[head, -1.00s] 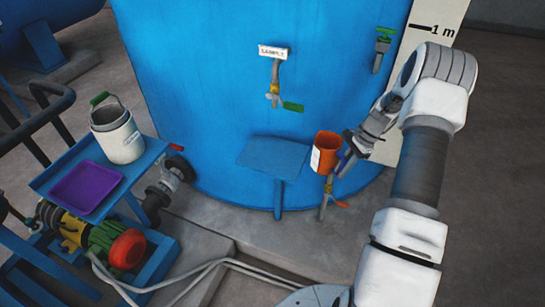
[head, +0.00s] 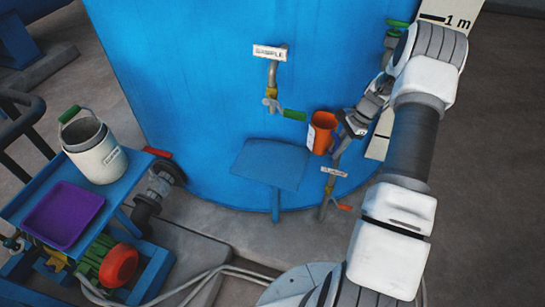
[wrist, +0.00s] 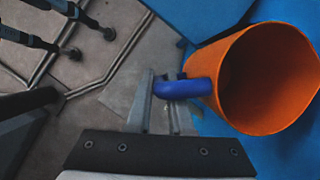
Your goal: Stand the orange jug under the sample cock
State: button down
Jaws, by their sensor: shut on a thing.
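The orange jug (head: 323,132) is held upright in the air by my gripper (head: 345,140), to the right of the blue shelf on the tank. In the wrist view my gripper (wrist: 163,100) is shut on the jug's blue handle (wrist: 182,88), and the orange jug (wrist: 268,80) shows its open, empty-looking mouth. The sample cock (head: 272,98), with a green lever and a SAMPLE label above it, sticks out of the blue tank up and left of the jug. The small blue shelf (head: 270,163) below the cock is bare.
A second cock (head: 328,190) with a red lever and a label sits below the jug. A green-handled valve (head: 396,30) is at the upper right. At left, a blue stand holds a white pail (head: 98,155) and a purple tray (head: 62,215). Pipes cross the floor.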

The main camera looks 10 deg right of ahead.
jog(key=a, duration=1.2)
jog(key=shift+a+p, duration=0.35)
jog(key=a, duration=0.5)
jog(key=shift+f, duration=0.7)
jog(key=shift+f, duration=0.2)
jog(key=c, duration=0.8)
grip_release()
jog(key=shift+r, duration=0.15)
